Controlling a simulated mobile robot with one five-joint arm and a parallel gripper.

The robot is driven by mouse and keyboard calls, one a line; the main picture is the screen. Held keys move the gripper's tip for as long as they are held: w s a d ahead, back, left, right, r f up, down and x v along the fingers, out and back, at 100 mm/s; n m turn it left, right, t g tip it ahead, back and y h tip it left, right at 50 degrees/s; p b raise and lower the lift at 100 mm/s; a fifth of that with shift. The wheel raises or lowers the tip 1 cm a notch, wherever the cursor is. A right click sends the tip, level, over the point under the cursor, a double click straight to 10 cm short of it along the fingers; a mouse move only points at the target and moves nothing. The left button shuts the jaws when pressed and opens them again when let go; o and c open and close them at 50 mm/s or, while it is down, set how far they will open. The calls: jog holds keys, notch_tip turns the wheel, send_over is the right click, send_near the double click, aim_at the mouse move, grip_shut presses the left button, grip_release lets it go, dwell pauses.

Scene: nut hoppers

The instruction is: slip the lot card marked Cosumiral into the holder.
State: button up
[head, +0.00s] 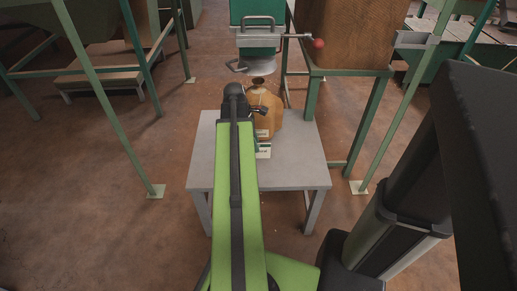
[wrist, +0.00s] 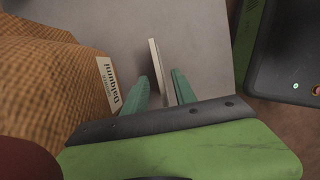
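In the wrist view my gripper (wrist: 162,76) has two teal fingers spread apart. A thin cream card (wrist: 155,58) stands almost edge-on between them, with a narrow gap visible on each side. Its face is turned away, so its marking cannot be read. A white label reading "Dalgumi" (wrist: 108,85) is beside the left finger, against a brown woven sack (wrist: 45,70). In the head view the sack (head: 271,115) stands on a grey table, and a white piece with green marking (head: 264,151) shows in front of it. My arm hides the gripper there. I cannot make out the holder for certain.
The grey table (head: 300,170) has bare room right of my arm. Behind it hangs a green and grey hopper outlet (head: 258,40) with a red-knobbed crank (head: 318,43). Green stand legs (head: 376,125) rise on both sides of the table.

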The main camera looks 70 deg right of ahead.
jog(key=shift+s+d+f+b, duration=0.1)
jog(key=shift+s+f+b, duration=0.15)
jog(key=shift+f+b, duration=0.35)
jog(key=shift+f, duration=0.25)
grip_shut()
dwell(0.3)
